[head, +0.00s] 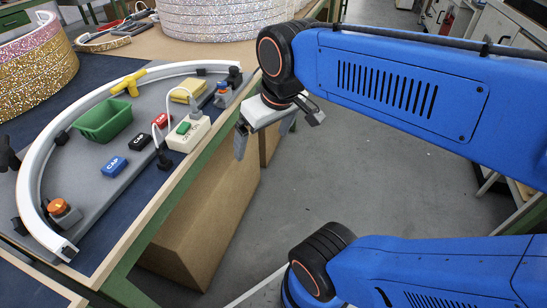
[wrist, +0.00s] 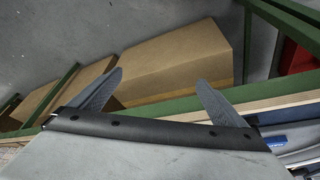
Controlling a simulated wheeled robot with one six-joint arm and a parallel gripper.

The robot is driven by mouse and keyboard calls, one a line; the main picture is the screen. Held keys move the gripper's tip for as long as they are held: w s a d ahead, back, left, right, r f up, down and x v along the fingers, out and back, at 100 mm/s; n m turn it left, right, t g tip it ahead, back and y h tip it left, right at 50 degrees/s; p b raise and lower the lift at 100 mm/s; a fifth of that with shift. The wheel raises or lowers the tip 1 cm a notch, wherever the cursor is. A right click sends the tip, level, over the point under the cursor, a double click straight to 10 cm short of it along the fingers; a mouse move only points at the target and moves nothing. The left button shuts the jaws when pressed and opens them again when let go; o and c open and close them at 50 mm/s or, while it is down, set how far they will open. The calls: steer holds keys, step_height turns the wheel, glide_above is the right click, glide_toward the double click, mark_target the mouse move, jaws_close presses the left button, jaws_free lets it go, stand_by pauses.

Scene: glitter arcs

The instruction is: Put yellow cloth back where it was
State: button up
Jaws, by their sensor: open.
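A pale yellow folded piece (head: 187,90), which looks like the yellow cloth, lies on the grey board inside the curved white rail (head: 40,160), near the rail's far right part. My gripper (head: 264,133) is open and empty. It hangs over the floor just past the table's right edge, to the right of and below the cloth in the head view. In the wrist view my gripper's two fingers (wrist: 160,85) are spread, with nothing between them. The yellow cloth is not visible in the wrist view.
On the board are a green bin (head: 103,120), a yellow T-shaped piece (head: 128,82), blue caps (head: 114,166), a red cap (head: 160,120), a white box with a green cap (head: 187,136) and an orange button (head: 60,207). Cardboard boxes (head: 205,225) stand below the table edge.

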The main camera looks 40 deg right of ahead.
steer(key=shift+m+t, duration=0.3)
steer(key=shift+m, duration=0.2)
steer(key=s+f, duration=0.1)
steer(key=f, duration=0.1)
steer(key=s+f, duration=0.2)
steer(key=shift+s+d+f, duration=0.1)
steer(key=shift+s+d, duration=0.1)
steer(key=shift+s, duration=0.05)
